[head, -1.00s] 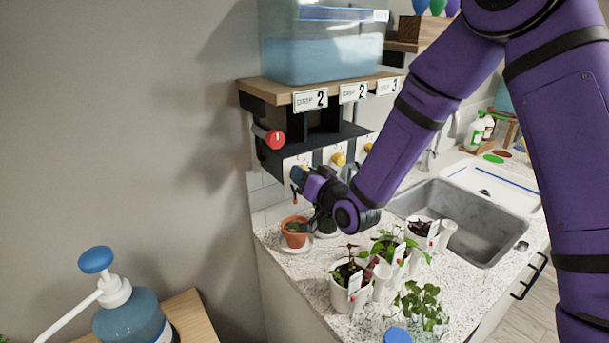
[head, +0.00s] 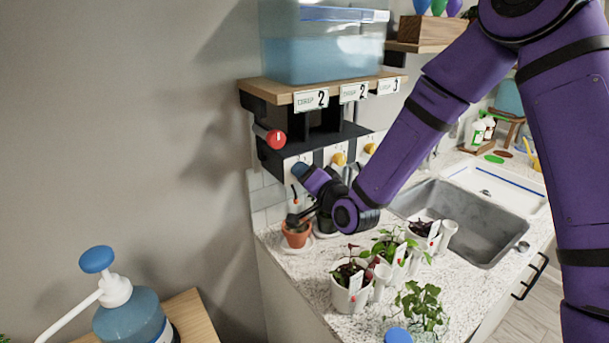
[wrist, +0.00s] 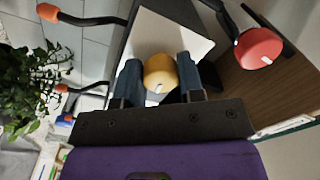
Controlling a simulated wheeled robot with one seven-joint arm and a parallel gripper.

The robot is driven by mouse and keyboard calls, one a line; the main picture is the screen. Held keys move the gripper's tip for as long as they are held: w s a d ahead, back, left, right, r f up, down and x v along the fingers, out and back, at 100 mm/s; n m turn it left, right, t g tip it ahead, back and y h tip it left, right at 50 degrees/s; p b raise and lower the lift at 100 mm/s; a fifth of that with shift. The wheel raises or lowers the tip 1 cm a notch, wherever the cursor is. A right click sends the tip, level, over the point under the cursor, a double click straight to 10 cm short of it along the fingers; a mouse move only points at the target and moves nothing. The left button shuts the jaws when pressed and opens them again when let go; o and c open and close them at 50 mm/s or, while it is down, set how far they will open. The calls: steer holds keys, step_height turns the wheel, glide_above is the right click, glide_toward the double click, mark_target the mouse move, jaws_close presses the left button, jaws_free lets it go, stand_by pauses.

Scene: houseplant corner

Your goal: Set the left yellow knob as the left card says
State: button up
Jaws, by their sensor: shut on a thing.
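The left yellow knob (wrist: 160,74) sits between the two fingers of my gripper (wrist: 160,80) in the wrist view, on a white panel (wrist: 165,38). The fingers are shut on it, and a small pale mark shows on its face. In the head view my gripper (head: 302,172) is at the left panel and hides this knob. Two other yellow knobs, the middle one (head: 339,159) and the right one (head: 370,148), show to the right.
A red knob (head: 276,139) is at the rack's left end, close to my gripper in the wrist view. A blue water tank (head: 325,45) stands on the shelf. Potted plants (head: 350,280) stand on the counter below, beside a sink (head: 470,225).

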stand_by(0.3)
steer(key=o, duration=0.9)
steer(key=v, duration=1.1)
steer(key=shift+w, duration=0.1)
